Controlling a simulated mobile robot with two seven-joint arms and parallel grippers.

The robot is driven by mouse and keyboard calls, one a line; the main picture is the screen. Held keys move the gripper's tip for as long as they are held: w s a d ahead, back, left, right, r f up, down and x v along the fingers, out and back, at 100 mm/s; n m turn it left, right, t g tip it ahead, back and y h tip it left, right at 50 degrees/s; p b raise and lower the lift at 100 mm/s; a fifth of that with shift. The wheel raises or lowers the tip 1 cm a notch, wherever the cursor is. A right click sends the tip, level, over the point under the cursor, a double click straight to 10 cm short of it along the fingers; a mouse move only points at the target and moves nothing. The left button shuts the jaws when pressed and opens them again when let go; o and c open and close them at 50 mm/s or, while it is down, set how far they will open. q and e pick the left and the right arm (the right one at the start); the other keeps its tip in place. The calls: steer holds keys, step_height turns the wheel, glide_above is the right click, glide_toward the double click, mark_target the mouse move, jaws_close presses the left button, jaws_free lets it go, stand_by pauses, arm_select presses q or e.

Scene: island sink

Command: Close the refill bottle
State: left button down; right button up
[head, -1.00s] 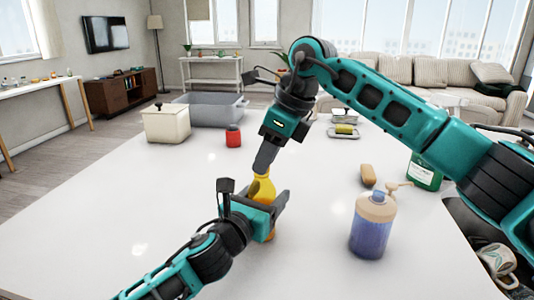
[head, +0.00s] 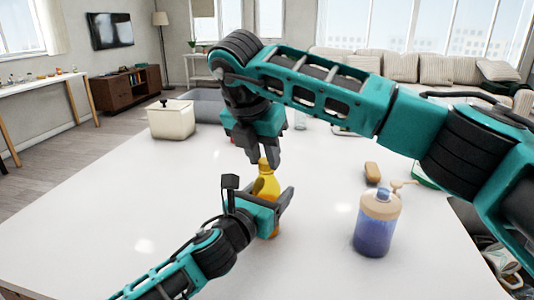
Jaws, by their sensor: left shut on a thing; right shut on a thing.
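The yellow refill bottle (head: 267,187) stands upright near the middle of the white counter in the head view. My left gripper (head: 273,207) is shut around its body from the lower left. My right gripper (head: 262,160) points down from above, with its fingertips at the top of the bottle. It is shut on what looks like the bottle's small yellow cap, mostly hidden by the fingers. I cannot tell how the cap sits on the neck.
A blue-filled pump bottle (head: 375,225) stands to the right. A brown sponge-like block (head: 372,172) lies behind it. A cream lidded canister (head: 171,120) stands at the back left. My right arm hides part of the back of the counter. The left and front counter are clear.

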steer(key=m, duration=0.2)
steer(key=m+g+h, duration=0.1)
steer(key=m, duration=0.1)
steer(key=m+h, duration=0.1)
steer(key=m, duration=0.1)
steer(key=shift+w+a+g, duration=0.2)
steer(key=shift+a+g, duration=0.1)
steer(key=m+g, duration=0.1)
steer(key=m, duration=0.2)
steer(key=shift+w, duration=0.1)
steer(key=shift+d, duration=0.1)
steer(key=o, duration=1)
steer(key=shift+r, duration=2.25)
steer(key=shift+c, duration=0.4)
